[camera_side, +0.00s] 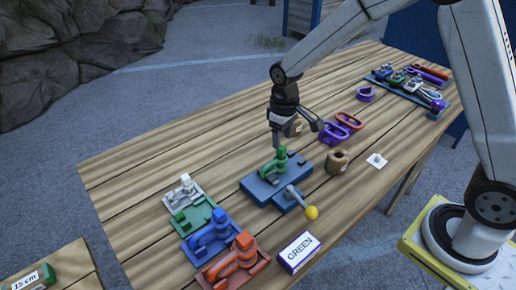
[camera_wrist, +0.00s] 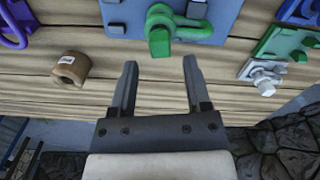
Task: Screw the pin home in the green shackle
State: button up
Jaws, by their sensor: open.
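The green shackle (camera_side: 268,170) stands on a blue fixture block (camera_side: 252,185) in the middle of the table. In the wrist view the green shackle (camera_wrist: 190,27) lies against the blue block (camera_wrist: 228,12), with a rounded green end (camera_wrist: 159,42), perhaps the pin's head, pointing toward my fingers. My gripper (camera_side: 297,137) is above and beside the shackle. In the wrist view my gripper (camera_wrist: 160,64) is open and empty, with a gap between the fingertips and the green end. How far the pin is screwed in cannot be told.
A yellow-knobbed lever (camera_side: 311,212) sticks out of the block's front. A brown roll (camera_side: 337,162) stands to its right. Purple and red shackles (camera_side: 340,130) lie behind.

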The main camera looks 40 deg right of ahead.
aim_at(282, 148)
jog(key=shift+f, duration=1.9)
grip_shut()
jog(key=shift+m, duration=0.3)
